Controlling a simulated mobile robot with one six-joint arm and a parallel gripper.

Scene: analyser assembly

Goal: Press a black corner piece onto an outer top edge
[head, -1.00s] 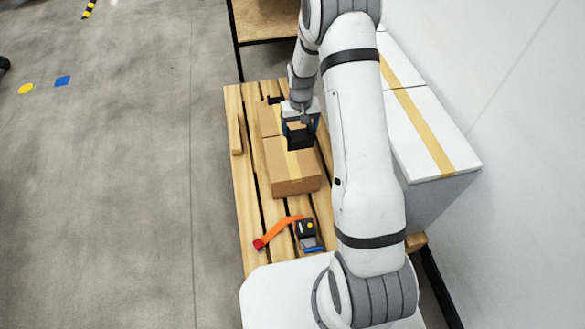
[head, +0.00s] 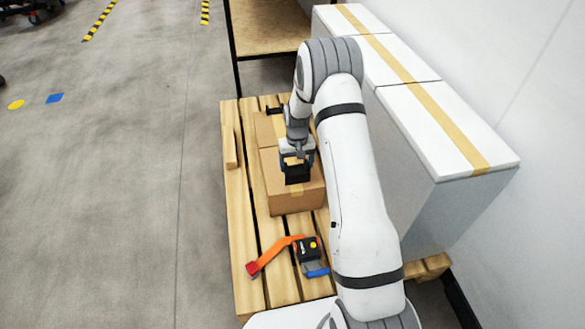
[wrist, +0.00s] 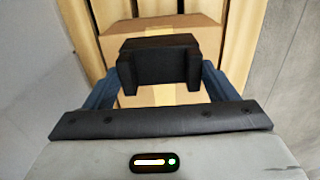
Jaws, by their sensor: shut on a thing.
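My gripper (head: 297,166) is shut on a black corner piece (head: 297,175). In the wrist view, the black corner piece (wrist: 158,62) sits between the two blue fingers. It is over the near cardboard box (head: 297,203), close to that box's near top edge. I cannot tell whether the piece touches the box. The box top with its tape also shows below the piece in the wrist view (wrist: 125,37). Another black corner piece (head: 274,110) is at the far end of the farther cardboard box (head: 266,130), partly hidden by my arm.
The boxes stand on a slatted wooden pallet (head: 238,200). An orange strap (head: 275,254) with a black-and-blue tool (head: 311,253) lies in front of them. Tall white boxes (head: 450,130) with tape stand to the right. A wooden shelf (head: 268,30) is behind. Open floor lies left.

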